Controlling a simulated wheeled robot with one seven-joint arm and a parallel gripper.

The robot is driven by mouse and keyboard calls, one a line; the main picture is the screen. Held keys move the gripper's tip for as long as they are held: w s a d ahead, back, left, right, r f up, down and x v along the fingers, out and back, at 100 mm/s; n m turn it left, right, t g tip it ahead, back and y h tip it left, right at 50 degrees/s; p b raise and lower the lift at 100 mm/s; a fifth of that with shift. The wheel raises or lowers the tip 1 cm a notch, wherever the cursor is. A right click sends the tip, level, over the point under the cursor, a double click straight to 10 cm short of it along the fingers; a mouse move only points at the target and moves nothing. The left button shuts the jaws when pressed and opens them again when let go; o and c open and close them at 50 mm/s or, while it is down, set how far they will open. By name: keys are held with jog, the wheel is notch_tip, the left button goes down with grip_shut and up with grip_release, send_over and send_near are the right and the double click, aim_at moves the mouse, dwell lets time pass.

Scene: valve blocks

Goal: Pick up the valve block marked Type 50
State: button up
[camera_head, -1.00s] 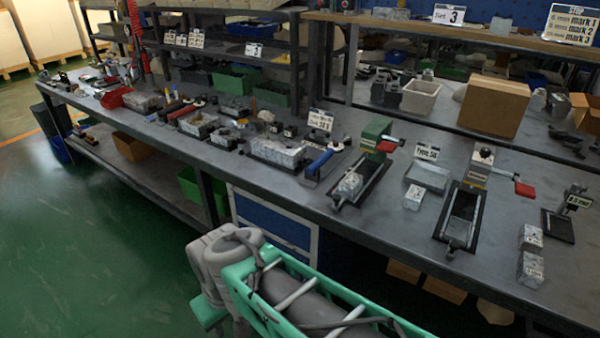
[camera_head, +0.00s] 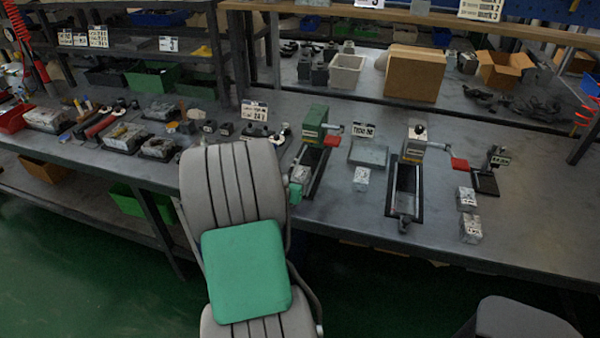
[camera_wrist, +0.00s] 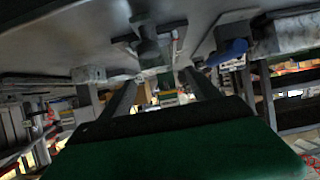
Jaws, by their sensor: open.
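Several small pale valve blocks are on the grey bench in the head view. One block (camera_head: 361,178) stands in front of a shallow grey tray (camera_head: 368,154) with a "Type 50"-like sign (camera_head: 363,130) behind it. Two more blocks, one (camera_head: 466,198) behind the other (camera_head: 470,229), stand at the right. Another block (camera_head: 300,174) sits at the green-topped vise, partly behind my arm. The marks on the blocks are too small to read. In the wrist view my gripper (camera_wrist: 163,88) shows two dark, spread fingers with nothing between them.
A green vise (camera_head: 314,125) and a grey vise with a red handle (camera_head: 414,150) flank the tray. A small dark stand (camera_head: 488,178) is at the right. A cardboard box (camera_head: 415,73) sits on the rear shelf. The bench front between the blocks is mostly clear.

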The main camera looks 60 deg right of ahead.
aim_at(300, 174)
jog(key=x, duration=0.4)
jog(key=p+x, duration=0.1)
jog(key=x, duration=0.2)
jog(key=shift+s+d+f, duration=0.15)
jog(key=shift+s+d, duration=0.05)
jog(key=shift+d, duration=0.15)
jog(key=shift+c, duration=0.2)
grip_shut()
